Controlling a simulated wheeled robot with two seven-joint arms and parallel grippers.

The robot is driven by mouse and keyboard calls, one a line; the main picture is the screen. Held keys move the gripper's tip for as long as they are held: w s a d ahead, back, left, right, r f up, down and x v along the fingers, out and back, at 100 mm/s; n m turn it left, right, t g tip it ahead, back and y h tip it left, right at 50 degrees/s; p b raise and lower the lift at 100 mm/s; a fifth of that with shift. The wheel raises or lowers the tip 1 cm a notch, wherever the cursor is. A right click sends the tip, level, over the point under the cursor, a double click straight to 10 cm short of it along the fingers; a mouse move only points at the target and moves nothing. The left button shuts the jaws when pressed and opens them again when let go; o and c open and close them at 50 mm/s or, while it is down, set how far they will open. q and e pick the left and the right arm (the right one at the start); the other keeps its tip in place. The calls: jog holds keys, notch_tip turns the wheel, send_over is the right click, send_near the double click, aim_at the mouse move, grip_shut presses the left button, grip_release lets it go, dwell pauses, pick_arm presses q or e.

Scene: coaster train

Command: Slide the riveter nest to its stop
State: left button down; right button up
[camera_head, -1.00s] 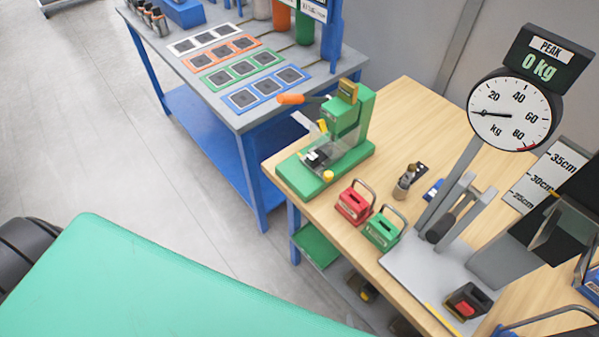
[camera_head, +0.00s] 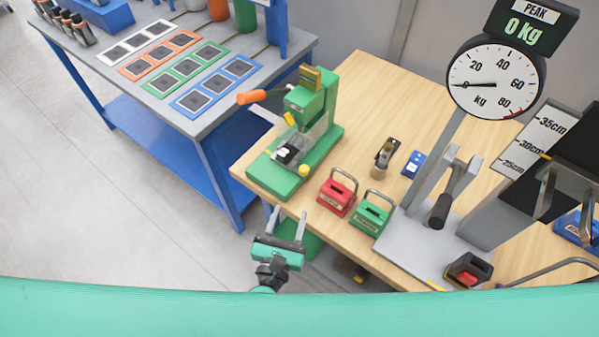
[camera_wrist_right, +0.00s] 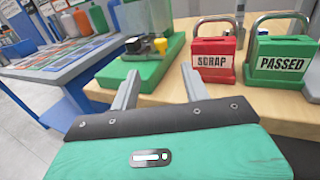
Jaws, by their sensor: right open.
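The green riveter (camera_head: 312,120) stands on the left corner of the wooden bench, with an orange-handled lever (camera_head: 252,97). Its nest (camera_head: 288,152), a black and light-coloured part, sits low at the front behind a clear guard, with a yellow knob (camera_head: 304,170) beside it. Exactly where the nest lies along its slide I cannot tell. In the right wrist view the yellow knob (camera_wrist_right: 160,45) also shows. My right gripper (camera_head: 288,212) is open and empty, in front of the bench edge below the riveter, its two fingers apart and pointing toward it. My left gripper is not in view.
A red SCRAP box (camera_head: 337,198) and a green PASSED box (camera_head: 369,216) with handles stand right of the riveter. A force gauge (camera_head: 494,84) on a grey stand is further right. A blue table (camera_head: 215,120) with coloured trays stands left.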

aim_at(303, 174)
jog(key=p+x, duration=0.4)
jog(key=x, duration=0.6)
jog(key=shift+w+r, duration=0.15)
jog(key=shift+w, duration=0.15)
jog(key=shift+w+d+p, duration=0.25)
jog(key=shift+w+p, duration=0.05)
jog(key=shift+w, duration=0.35)
grip_shut()
